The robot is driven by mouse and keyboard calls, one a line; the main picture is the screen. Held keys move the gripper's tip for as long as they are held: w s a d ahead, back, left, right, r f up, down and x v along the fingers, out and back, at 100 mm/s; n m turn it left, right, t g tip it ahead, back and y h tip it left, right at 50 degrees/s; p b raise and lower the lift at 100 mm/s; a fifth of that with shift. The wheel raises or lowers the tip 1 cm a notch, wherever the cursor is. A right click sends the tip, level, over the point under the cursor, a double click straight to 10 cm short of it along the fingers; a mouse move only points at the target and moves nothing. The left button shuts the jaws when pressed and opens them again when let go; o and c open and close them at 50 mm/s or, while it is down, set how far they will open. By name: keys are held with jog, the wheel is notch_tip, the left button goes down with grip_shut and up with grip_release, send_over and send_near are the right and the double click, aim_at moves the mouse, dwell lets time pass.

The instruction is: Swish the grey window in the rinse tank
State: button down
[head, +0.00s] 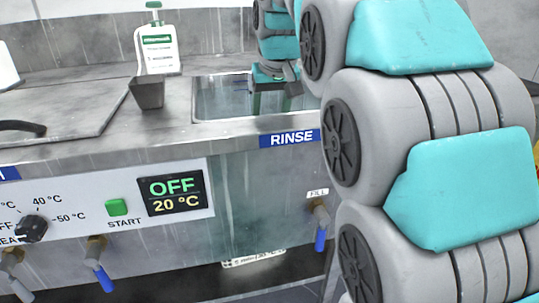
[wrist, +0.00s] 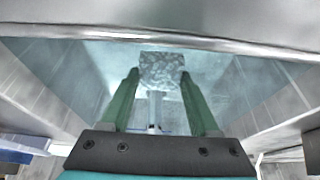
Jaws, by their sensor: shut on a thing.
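The rinse tank (head: 208,103) is a rectangular steel basin set in the counter, behind the blue RINSE label. My gripper (head: 270,100) points down into it, with its green fingers partly behind the front rim. In the wrist view, my gripper (wrist: 160,76) is shut on a small, square, mottled grey piece, the grey window (wrist: 162,72). The tank's pale blue walls and floor (wrist: 80,75) surround it. The window is hidden in the head view. I cannot tell how deep it sits in the water.
A grey tapered cup (head: 147,93) stands on the counter left of the tank. Behind it is a white bottle with a green label (head: 159,52). A flat lid with a dark handle (head: 60,108) lies at left. The front panel display (head: 173,194) reads OFF, 20 °C.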

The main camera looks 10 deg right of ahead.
jog(key=shift+f+b, duration=0.5)
jog(key=shift+f, duration=0.45)
dwell(1.1)
jog(key=shift+r, duration=0.15)
notch_tip(320, 180, up, 12)
jog(key=p, duration=0.7)
dwell(0.5)
dwell(1.6)
